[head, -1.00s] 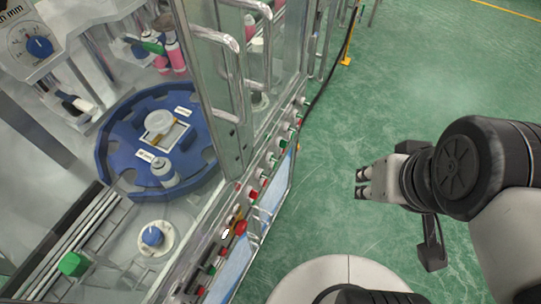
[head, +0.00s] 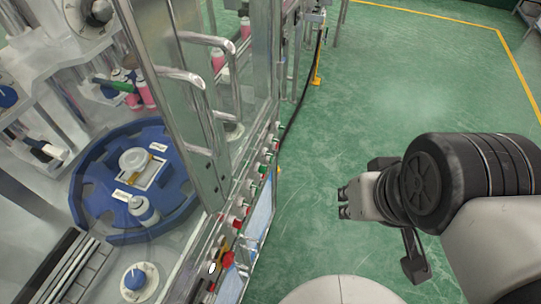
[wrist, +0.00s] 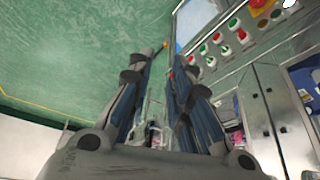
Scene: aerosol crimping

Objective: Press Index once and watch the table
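The blue round table (head: 88,217) sits inside the machine at left in the head view, with a white hub (head: 133,160), two small labels and a pale can (head: 143,209) near its front edge. The button panel (head: 247,200) runs along the machine's near edge with red and green buttons. It also shows at upper right in the wrist view (wrist: 237,52). The button labels are too small to read, so I cannot tell which is Index. My gripper (head: 342,203) is right of the panel, over open floor, apart from it. Its fingers (wrist: 163,52) are apart and empty.
A red emergency knob (head: 227,259) is at the panel's near end. Metal door handles (head: 205,40) stick out above the panel. A dark cable and yellow post (head: 317,68) stand beyond. Green floor (head: 420,80) is clear around my arm.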

